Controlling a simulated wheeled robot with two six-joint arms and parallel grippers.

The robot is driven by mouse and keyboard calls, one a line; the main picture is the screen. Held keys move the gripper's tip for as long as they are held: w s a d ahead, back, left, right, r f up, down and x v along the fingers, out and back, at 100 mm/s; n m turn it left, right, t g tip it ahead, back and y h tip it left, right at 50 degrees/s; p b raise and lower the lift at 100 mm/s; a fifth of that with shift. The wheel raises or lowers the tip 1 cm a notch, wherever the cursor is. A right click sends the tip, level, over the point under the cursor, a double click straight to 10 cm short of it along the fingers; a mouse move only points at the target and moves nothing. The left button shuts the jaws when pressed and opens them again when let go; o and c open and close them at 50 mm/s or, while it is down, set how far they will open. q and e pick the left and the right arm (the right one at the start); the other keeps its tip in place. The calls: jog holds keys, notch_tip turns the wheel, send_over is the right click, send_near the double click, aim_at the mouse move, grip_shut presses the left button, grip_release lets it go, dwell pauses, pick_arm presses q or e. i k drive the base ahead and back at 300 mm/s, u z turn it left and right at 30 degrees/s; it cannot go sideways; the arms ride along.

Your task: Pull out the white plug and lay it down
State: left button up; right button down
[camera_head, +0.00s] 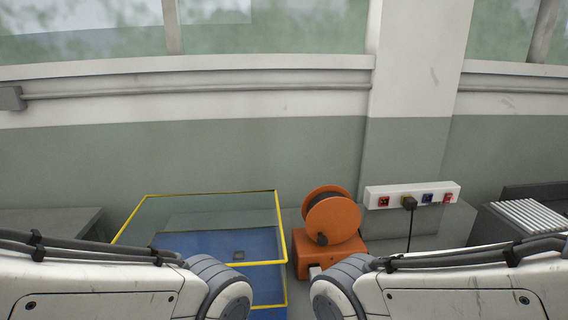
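A white socket strip (394,191) is on the grey wall at the right of centre. It has red and blue sockets. A dark plug (409,202) sits in its second position, with a black cable hanging down. I cannot make out a plug that is clearly white in the strip. A small white piece (315,270) shows at the front of the orange base, partly hidden by my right arm; I cannot tell what it is. Both my arms show at the bottom, but neither gripper is in view.
An orange cable reel (333,217) stands on an orange base (318,254) left of the strip. A yellow-edged clear enclosure (211,194) with a blue floor is further left. A ribbed light-grey unit (527,216) stands at the right.

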aim_at(314, 271)
jog(key=u, duration=1.05)
jog(key=k, duration=1.05)
jog(key=z, duration=1.35)
jog(key=i, duration=0.5)
jog(key=z, duration=0.05)
